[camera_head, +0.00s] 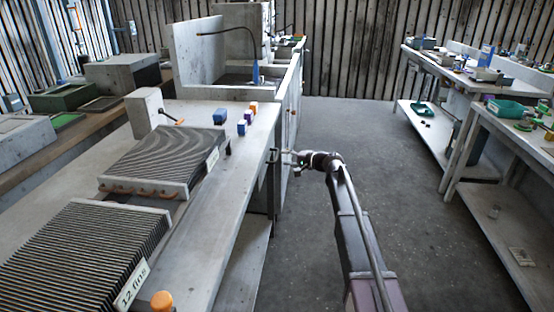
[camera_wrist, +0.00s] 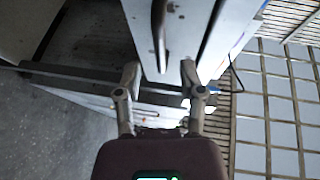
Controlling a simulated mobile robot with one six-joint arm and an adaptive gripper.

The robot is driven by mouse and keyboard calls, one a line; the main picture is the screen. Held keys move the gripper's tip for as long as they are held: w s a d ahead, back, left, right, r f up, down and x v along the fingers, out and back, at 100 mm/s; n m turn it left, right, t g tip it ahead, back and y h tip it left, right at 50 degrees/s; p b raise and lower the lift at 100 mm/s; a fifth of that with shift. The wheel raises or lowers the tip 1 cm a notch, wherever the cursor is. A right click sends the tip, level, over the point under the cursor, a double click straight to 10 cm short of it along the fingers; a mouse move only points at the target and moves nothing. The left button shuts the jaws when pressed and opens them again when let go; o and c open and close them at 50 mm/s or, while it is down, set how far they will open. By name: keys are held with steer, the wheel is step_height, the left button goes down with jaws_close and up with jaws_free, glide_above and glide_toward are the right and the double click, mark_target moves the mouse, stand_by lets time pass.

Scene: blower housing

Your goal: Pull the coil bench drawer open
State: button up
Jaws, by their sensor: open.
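The coil bench (camera_head: 232,190) runs along the left, and its side faces my arm. A dark bar handle (camera_head: 272,156) stands out from that side, near the bench's far end. It also shows in the wrist view (camera_wrist: 159,28) as a dark curved bar on a pale panel (camera_wrist: 185,30). My gripper (camera_head: 291,157) is at bench-top height, just right of the handle. In the wrist view my gripper (camera_wrist: 159,66) is open, with one finger on each side of the handle's lower end. I cannot tell whether a finger touches it. The drawer's outline is not clear.
Finned coils (camera_head: 75,255) and (camera_head: 165,158) lie on the bench, with small blue and orange blocks (camera_head: 242,127) near its edge. A sink unit (camera_head: 235,90) stands beyond. Workbenches (camera_head: 480,90) stand on the right. The grey floor (camera_head: 370,130) between is clear.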

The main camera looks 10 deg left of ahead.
mark_target(277, 155)
steer(key=shift+b+x, duration=0.35)
steer(key=shift+x, duration=1.95)
jaws_close()
